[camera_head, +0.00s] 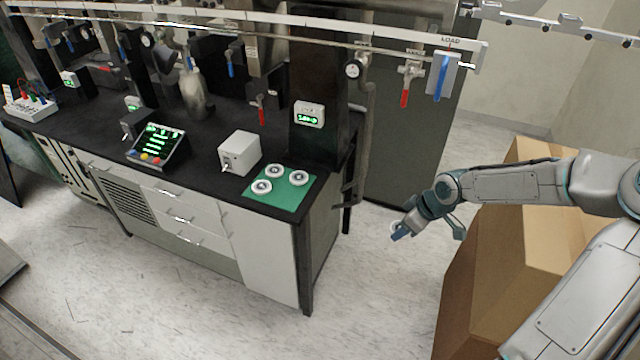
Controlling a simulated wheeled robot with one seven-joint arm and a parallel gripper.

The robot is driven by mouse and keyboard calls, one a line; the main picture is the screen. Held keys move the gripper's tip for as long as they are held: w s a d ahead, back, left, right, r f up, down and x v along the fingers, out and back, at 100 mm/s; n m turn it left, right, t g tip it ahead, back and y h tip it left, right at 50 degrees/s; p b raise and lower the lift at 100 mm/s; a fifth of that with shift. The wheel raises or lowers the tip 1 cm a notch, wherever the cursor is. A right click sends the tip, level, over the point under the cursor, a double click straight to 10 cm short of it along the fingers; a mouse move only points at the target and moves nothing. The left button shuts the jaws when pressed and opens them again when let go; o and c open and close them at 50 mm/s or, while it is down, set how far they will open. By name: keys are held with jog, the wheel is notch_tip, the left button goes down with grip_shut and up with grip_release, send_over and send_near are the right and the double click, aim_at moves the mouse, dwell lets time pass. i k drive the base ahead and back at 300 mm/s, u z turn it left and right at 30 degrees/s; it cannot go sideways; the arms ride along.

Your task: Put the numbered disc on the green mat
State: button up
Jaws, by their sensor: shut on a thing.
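The green mat (290,199) lies on the right end of the black bench top.
A white box (239,153) stands left of the mat. A black control panel (158,146) is further left. A dark column with a green display (309,114) rises behind the mat. Pipes and valves hang above. Cardboard boxes (510,265) stand under my arm. Floor between is clear.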

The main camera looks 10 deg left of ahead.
aim_at(284, 194)
jog(key=k, duration=0.55)
jog(key=u, duration=0.8)
jog(key=i, duration=1.05)
jog(key=z, duration=0.05)
